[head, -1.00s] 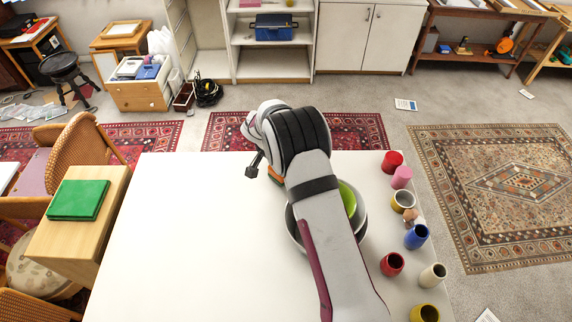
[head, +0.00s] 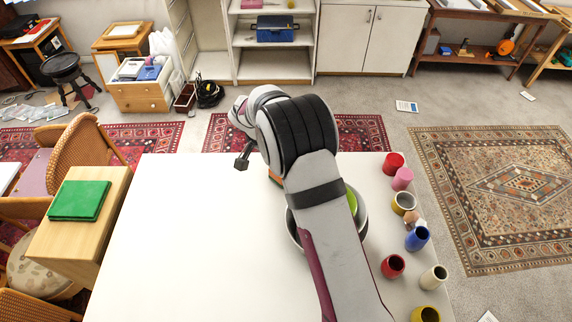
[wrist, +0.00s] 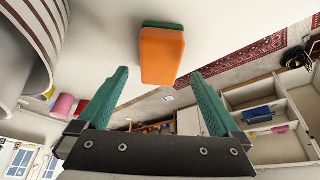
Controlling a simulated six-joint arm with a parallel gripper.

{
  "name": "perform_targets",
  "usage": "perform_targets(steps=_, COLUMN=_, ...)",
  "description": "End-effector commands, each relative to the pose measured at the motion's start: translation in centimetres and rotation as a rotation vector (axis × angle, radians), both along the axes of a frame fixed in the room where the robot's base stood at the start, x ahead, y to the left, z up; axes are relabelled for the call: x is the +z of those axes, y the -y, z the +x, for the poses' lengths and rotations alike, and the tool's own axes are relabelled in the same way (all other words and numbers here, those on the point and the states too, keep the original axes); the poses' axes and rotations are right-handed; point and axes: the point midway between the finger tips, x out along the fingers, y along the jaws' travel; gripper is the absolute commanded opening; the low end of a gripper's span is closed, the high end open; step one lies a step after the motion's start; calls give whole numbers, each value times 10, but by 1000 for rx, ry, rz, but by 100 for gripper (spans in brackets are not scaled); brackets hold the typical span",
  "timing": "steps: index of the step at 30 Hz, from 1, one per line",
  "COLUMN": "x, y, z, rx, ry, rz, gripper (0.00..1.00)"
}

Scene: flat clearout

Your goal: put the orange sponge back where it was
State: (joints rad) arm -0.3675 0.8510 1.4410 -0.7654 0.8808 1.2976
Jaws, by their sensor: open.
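The orange sponge (wrist: 162,55) has a green layer on one side. In the wrist view it lies on the white table, ahead of my gripper (wrist: 158,75). My gripper is open, with its two teal fingers apart and nothing held between them. In the head view only a sliver of the sponge (head: 275,181) shows beside my arm, and my fingers are hidden behind the arm.
A grey bowl (head: 363,222) with a light green thing (head: 352,201) in it stands partly under my arm on the white table (head: 180,240). Several coloured cups, including a blue one (head: 417,238), line the right edge. The table's left side is clear.

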Motion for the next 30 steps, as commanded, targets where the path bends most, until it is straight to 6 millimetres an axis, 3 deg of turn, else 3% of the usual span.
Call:
perform_targets(steps=3, x=28, y=-9, z=-8, rx=1, ry=3, rz=1, gripper=100)
perform_targets(steps=6, x=44, y=-13, z=-12, rx=1, ry=1, rz=0, gripper=100)
perform_targets(steps=12, x=53, y=-15, z=-16, rx=-1, ry=-1, rz=-1, gripper=100)
perform_targets(steps=14, x=59, y=-10, z=-20, rx=0, ry=-9, rz=1, gripper=100)
perform_targets(steps=16, x=80, y=7, z=-38, rx=5, ry=-41, rz=10, gripper=100)
perform_targets(steps=17, x=93, y=18, z=-52, rx=9, ry=-63, rz=19, gripper=100)
perform_targets(steps=19, x=125, y=48, z=-100, rx=32, ry=-133, rz=52, gripper=100)
perform_targets(steps=22, x=158, y=80, z=-191, rx=93, ry=-231, rz=137, gripper=100)
perform_targets(steps=24, x=167, y=89, z=-255, rx=150, ry=-279, rz=213, gripper=100)
perform_targets(steps=27, x=165, y=87, z=-325, rx=233, ry=-309, rz=310, gripper=100)
perform_targets(steps=30, x=157, y=79, z=-364, rx=292, ry=-315, rz=372, gripper=100)
